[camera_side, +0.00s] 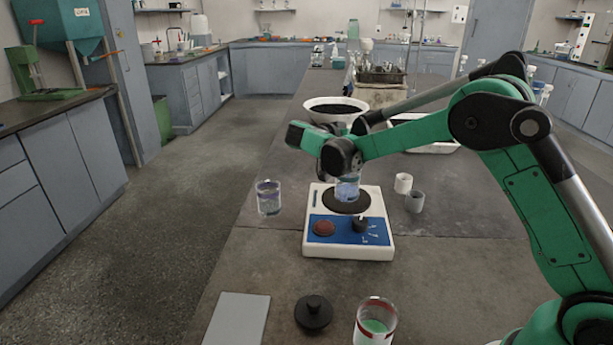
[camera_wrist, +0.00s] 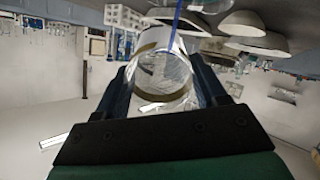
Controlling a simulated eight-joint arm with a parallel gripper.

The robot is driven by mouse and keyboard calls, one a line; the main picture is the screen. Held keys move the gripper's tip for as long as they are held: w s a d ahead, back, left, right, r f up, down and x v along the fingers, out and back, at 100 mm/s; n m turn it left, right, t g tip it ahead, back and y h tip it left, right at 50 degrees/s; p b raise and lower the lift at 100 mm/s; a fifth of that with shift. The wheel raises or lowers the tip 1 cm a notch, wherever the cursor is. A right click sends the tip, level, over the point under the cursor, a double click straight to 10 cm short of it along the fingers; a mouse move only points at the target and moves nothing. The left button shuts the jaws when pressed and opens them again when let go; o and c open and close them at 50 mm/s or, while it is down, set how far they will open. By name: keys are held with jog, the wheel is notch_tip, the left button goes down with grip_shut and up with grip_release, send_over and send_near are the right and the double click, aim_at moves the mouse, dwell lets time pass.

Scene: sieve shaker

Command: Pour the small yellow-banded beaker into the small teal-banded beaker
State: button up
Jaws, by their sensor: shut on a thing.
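My gripper (camera_wrist: 162,85) is shut on the small yellow-banded beaker (camera_wrist: 165,72), clear with an olive-yellow band and tipped over in the wrist view, which is upside down. A thin blue stream (camera_wrist: 177,25) runs from its rim towards a vessel with blue contents (camera_wrist: 207,5) at the top edge. In the side view my gripper (camera_side: 345,165) is over the shaker-like white device, and the held beaker is mostly hidden behind it. A clear beaker with blue contents (camera_side: 347,190) stands on that device's black plate below. I cannot make out its band colour.
The white device (camera_side: 348,248) has a blue panel and a knob. A clear beaker (camera_side: 268,198) stands left of it, and two small cups (camera_side: 403,183) to its right. A red-banded beaker with green contents (camera_side: 375,325) and a black lid (camera_side: 313,312) are in front.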

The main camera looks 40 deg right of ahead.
jog(key=shift+a+r+h+b, duration=0.1)
jog(key=shift+a+h+b, duration=0.2)
jog(key=shift+h+b, duration=0.55)
dwell(2.8)
jog(key=shift+a+f+h, duration=0.2)
jog(key=shift+f+h, duration=0.45)
jog(key=shift+h, duration=0.5)
dwell(1.3)
